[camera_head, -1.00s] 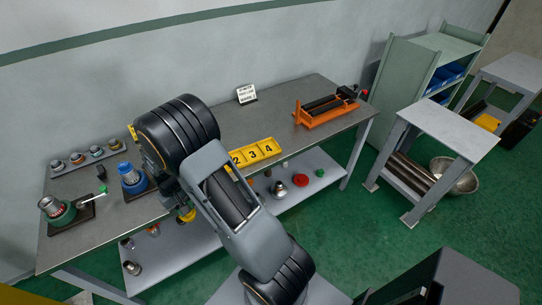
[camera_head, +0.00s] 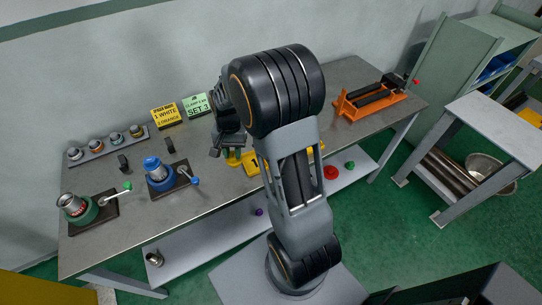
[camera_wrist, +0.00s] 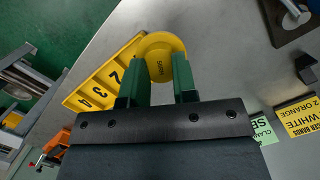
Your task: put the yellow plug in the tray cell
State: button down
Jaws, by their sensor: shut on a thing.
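The yellow plug (camera_wrist: 161,48) is round and flanged. It sits between the two green fingers of my gripper (camera_wrist: 160,70) in the wrist view, and the gripper is shut on it. The yellow tray (camera_wrist: 104,78) lies beyond the plug, with cells marked 2, 3 and 4 in view. The plug covers the tray's end next to cell 2, and I cannot tell its height above the tray. In the head view my gripper (camera_head: 232,157) is over the bench beside the tray (camera_head: 251,167), which my arm partly hides.
On the bench (camera_head: 225,185) stand a blue vise (camera_head: 158,175) and a green vise (camera_head: 82,209) at left, a rack of fittings (camera_head: 108,146), and yellow (camera_head: 165,116) and green (camera_head: 196,105) signs behind. An orange vise (camera_head: 376,101) stands at right. The bench front between is clear.

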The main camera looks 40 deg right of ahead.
jog(key=s+d+r+m+t+y+b, duration=0.1)
jog(key=s+d+r+m+b, duration=0.1)
jog(key=s+d+r+m, duration=0.45)
jog(key=shift+m, duration=0.75)
jog(key=shift+w+d+f+p, duration=0.35)
jog(key=shift+w+d+f, duration=0.7)
jog(key=shift+d+f, duration=1)
jog(key=shift+w+d+f+p, duration=0.4)
jog(key=shift+w+d+f, duration=0.8)
jog(key=shift+f, duration=1.55)
jog(key=shift+w+d+f+p, duration=0.35)
jog(key=shift+w+d+f, duration=0.6)
jog(key=shift+d+f, duration=1.15)
jog(key=shift+a+f, duration=0.35)
jog(key=shift+f, duration=0.1)
jog(key=c, duration=0.9)
grip_release()
jog(key=shift+r, duration=0.1)
